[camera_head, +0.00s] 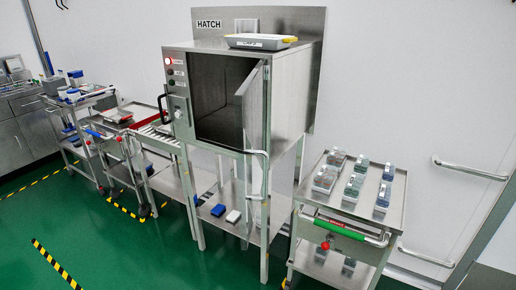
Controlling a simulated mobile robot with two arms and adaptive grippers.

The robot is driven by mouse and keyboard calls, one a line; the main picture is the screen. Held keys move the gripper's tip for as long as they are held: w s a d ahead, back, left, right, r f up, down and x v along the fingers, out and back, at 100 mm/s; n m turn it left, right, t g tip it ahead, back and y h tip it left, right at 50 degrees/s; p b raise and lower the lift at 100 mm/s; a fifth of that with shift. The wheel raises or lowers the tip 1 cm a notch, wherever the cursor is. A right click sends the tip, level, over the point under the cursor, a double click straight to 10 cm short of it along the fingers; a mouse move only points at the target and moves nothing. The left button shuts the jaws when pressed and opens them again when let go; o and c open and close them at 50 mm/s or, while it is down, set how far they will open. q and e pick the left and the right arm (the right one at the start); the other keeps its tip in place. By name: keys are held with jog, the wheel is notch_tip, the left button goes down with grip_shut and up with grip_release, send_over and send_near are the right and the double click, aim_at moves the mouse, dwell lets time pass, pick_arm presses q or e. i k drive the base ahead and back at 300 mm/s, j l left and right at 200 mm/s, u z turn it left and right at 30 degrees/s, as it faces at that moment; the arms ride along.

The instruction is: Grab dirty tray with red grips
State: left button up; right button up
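Neither of my grippers is in view.
The hatch cabinet (218,47) has its door (256,110) open and its chamber looks empty. A right cart (340,212) with a green handle (340,229) holds several small containers. A left cart (75,105) carries blue and white items. Green floor (110,250) is clear in front.

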aim_at(116, 115)
jog(key=i+j+u, duration=0.6)
jog(key=i+j, duration=0.15)
jog(key=i+j+u, duration=0.25)
jog(key=i, duration=0.15)
jog(key=i+j+u, duration=0.1)
jog(key=i+u, duration=0.2)
jog(key=i, duration=0.15)
jog(key=i+u, duration=0.3)
jog(key=i+z, duration=0.1)
jog(key=i, duration=0.55)
jog(key=i+j+z, duration=0.1)
jog(key=i, duration=0.6)
jog(key=i+j, duration=0.25)
jog(key=i, duration=0.4)
jog(key=z, duration=0.05)
